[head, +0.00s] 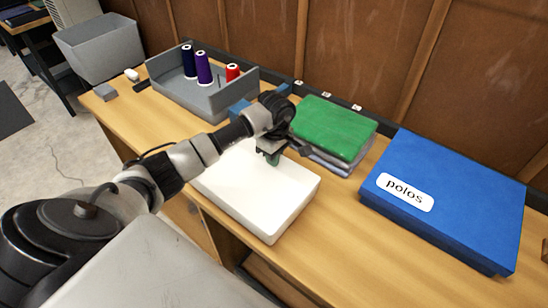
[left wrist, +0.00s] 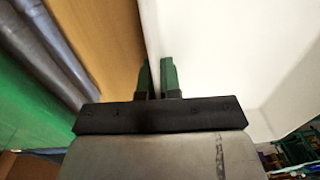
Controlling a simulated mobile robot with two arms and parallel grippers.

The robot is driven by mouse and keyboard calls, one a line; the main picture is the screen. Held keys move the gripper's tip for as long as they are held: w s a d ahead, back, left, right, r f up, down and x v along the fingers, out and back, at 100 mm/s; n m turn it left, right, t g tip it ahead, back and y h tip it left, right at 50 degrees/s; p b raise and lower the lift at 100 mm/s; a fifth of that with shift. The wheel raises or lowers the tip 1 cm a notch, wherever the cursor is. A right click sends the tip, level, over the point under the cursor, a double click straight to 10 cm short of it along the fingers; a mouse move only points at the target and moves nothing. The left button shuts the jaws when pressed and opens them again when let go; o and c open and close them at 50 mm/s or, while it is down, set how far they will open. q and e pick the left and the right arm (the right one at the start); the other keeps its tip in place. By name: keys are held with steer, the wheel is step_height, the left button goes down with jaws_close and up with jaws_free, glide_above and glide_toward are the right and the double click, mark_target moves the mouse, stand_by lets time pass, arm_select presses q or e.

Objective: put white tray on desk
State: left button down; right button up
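The white tray (head: 262,195) is at the desk's front edge in the head view, between the grey bin and the blue box. I cannot tell whether it rests on the wooden desk (head: 335,235) or is just above it. My left gripper (head: 271,157) is at the tray's far side. In the left wrist view the tray (left wrist: 225,50) fills the right half, and the green fingertips (left wrist: 157,76) stand close together on either side of its thin wall. The left gripper looks shut on that wall. My right gripper is not in view.
A grey bin (head: 215,105) with several thread spools stands at the back left. Green folded cloth (head: 333,127) lies behind the tray. A blue box labelled "polos" (head: 450,190) is on the right. A wooden wall (head: 345,45) backs the desk. Bare desk shows right of the tray.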

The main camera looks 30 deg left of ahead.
arm_select(q)
steer(key=shift+f, duration=0.4)
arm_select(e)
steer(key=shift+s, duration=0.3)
arm_select(q)
steer(key=shift+f, duration=0.2)
steer(key=c, duration=1.3)
jaws_free()
steer(key=shift+r, duration=0.1)
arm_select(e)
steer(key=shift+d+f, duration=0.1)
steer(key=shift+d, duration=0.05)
arm_select(q)
steer(key=shift+r, duration=0.2)
steer(key=r, duration=0.4)
steer(key=r+b, duration=0.1)
steer(key=r, duration=0.7)
steer(key=shift+w, duration=0.35)
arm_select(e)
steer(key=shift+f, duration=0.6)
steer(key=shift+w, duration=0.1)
